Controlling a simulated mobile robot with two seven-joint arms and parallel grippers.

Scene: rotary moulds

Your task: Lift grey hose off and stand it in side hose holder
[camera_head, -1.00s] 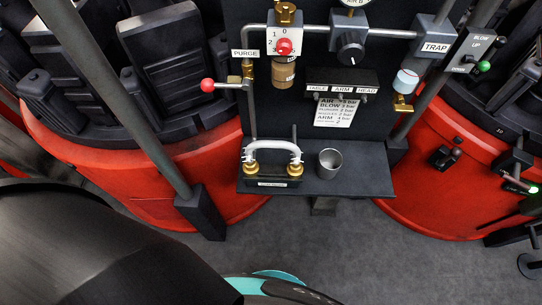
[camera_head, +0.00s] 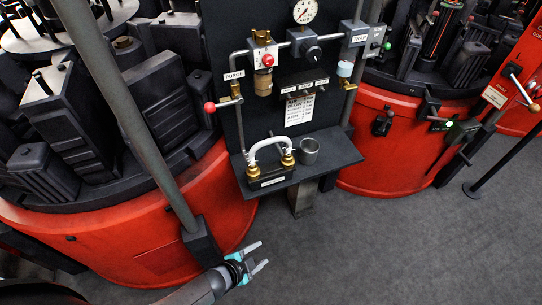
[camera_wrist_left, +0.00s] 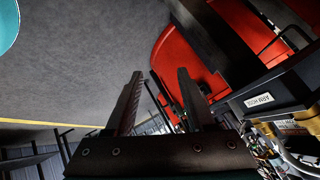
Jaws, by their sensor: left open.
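The light grey hose (camera_head: 268,142) forms an arch on the shelf. Its ends sit at two brass couplings (camera_head: 288,159) on a dark labelled block (camera_head: 271,179). A grey cup-shaped holder (camera_head: 309,151) stands on the shelf just right of the hose, its opening upward and seemingly empty. My left gripper (camera_head: 262,257) is open and empty, below and in front of the shelf, well apart from the hose. In the left wrist view, the open fingers (camera_wrist_left: 160,72) have nothing between them. Brass fittings (camera_wrist_left: 292,127) show at that view's right edge. My right gripper is not in view.
Red round machines flank the panel. The grey floor (camera_head: 350,250) in front is clear.

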